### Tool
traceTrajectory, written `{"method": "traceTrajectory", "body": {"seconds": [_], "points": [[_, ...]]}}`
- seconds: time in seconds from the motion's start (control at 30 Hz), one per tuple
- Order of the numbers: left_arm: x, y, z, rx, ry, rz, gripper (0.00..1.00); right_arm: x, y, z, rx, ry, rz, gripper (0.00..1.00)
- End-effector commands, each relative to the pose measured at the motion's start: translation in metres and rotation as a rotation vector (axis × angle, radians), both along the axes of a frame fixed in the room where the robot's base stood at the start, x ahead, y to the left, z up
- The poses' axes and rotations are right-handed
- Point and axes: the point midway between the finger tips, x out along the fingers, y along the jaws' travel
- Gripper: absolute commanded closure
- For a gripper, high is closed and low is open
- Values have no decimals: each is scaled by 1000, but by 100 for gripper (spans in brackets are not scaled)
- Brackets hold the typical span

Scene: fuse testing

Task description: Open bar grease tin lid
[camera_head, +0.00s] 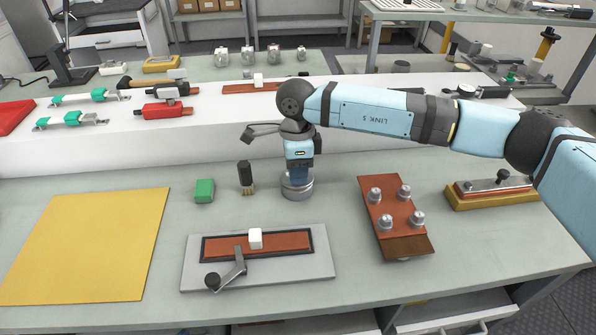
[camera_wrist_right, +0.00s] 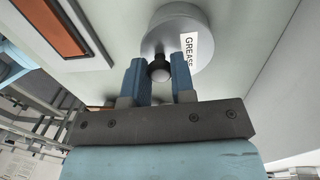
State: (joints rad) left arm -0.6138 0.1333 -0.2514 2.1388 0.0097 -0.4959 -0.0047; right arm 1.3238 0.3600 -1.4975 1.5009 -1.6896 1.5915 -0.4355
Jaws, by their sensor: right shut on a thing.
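The round grey grease tin (camera_head: 297,190) stands on the bench near the middle in the head view. In the right wrist view the tin (camera_wrist_right: 207,25) carries a white label reading GREASE. A dark round knob (camera_wrist_right: 159,69) sits on its lid side. My right gripper (camera_head: 299,177) points down onto the top of the tin. In the right wrist view its two blue fingers (camera_wrist_right: 160,80) are on either side of the knob, shut on it. I cannot tell whether the lid is apart from the tin. My left gripper is not in view.
A green block (camera_head: 204,190) and a brush (camera_head: 246,177) stand left of the tin. A plate with a crank (camera_head: 311,264) lies in front, a brown board with metal posts (camera_head: 382,220) to the right. A yellow mat (camera_head: 90,245) lies at left. A raised white shelf (camera_head: 100,150) runs behind.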

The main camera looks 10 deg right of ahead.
Motion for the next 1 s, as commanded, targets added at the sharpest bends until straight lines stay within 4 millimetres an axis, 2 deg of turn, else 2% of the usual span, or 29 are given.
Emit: {"method": "traceTrajectory", "body": {"seconds": [0.5,1.0], "points": [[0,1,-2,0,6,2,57,19,1,16,2,367,-1,100],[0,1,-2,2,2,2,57,26,0,20,0,498,0,100]]}}
